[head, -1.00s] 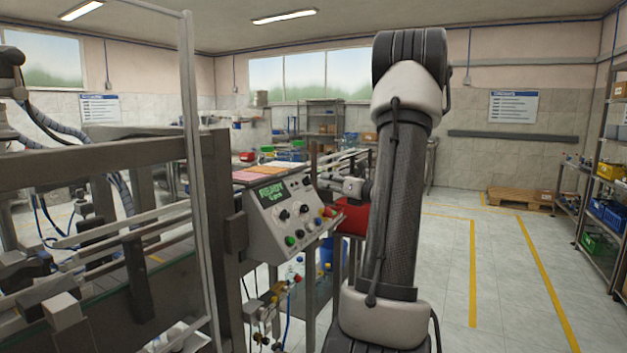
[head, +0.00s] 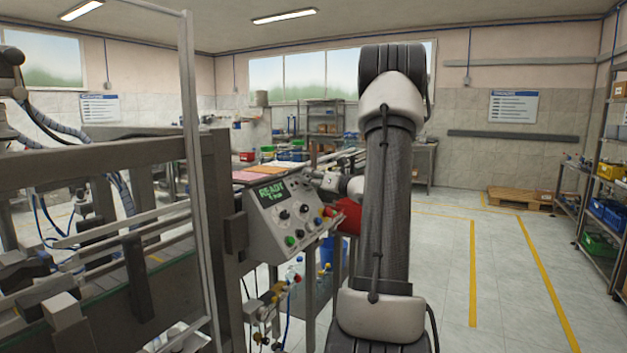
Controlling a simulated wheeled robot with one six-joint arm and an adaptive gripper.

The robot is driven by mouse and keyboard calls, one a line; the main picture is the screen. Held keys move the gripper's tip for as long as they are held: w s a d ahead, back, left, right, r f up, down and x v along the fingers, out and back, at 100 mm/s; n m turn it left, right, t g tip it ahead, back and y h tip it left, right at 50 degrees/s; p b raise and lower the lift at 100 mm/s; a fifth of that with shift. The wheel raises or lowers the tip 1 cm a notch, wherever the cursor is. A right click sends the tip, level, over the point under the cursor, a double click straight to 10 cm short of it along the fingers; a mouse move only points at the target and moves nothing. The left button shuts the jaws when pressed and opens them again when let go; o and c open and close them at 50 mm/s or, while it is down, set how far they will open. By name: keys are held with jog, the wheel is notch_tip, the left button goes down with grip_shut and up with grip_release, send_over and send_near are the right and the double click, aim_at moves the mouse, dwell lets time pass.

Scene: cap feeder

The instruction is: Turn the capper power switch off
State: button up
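The grey control panel (head: 258,238) of the capper stands left of my arm, its sloped face turned toward the right. Its green-lit display (head: 271,192) reads READY, with a smaller line below. Several dark knobs (head: 284,214) sit under the display, with a green button (head: 290,241) low on the face and red and yellow parts at its right edge. I cannot tell which control is the power switch. My gripper (head: 313,178) is beside the panel's upper right edge, partly behind my arm. It is too small to tell whether its fingers are open, and no contact is visible.
The capper frame (head: 215,190) and its guard rails fill the left side. Hoses and fittings (head: 272,305) hang below the panel. A red bin (head: 348,216) is behind my arm. The floor at right is clear, up to shelves (head: 605,205) and a pallet (head: 518,199).

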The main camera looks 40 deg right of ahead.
grip_shut()
jog(key=shift+n+y, duration=0.5)
jog(key=shift+n, duration=0.1)
jog(key=n+y, duration=0.2)
jog(key=n, duration=0.1)
jog(key=n+y, duration=0.2)
jog(key=n, duration=0.1)
jog(key=shift+d+n+g+y, duration=0.15)
jog(key=shift+n+g+y, duration=0.15)
jog(key=shift+n+y, duration=0.1)
jog(key=n+g+y, duration=0.1)
jog(key=n, duration=0.2)
jog(key=n+g+y, duration=0.1)
jog(key=n+y, duration=0.1)
jog(key=n, duration=0.1)
jog(key=n+g+y, duration=0.1)
jog(key=n, duration=0.1)
jog(key=shift+w+n+g+y, duration=0.1)
jog(key=shift+n+g+y, duration=0.3)
jog(key=shift+o, duration=0.8)
grip_release()
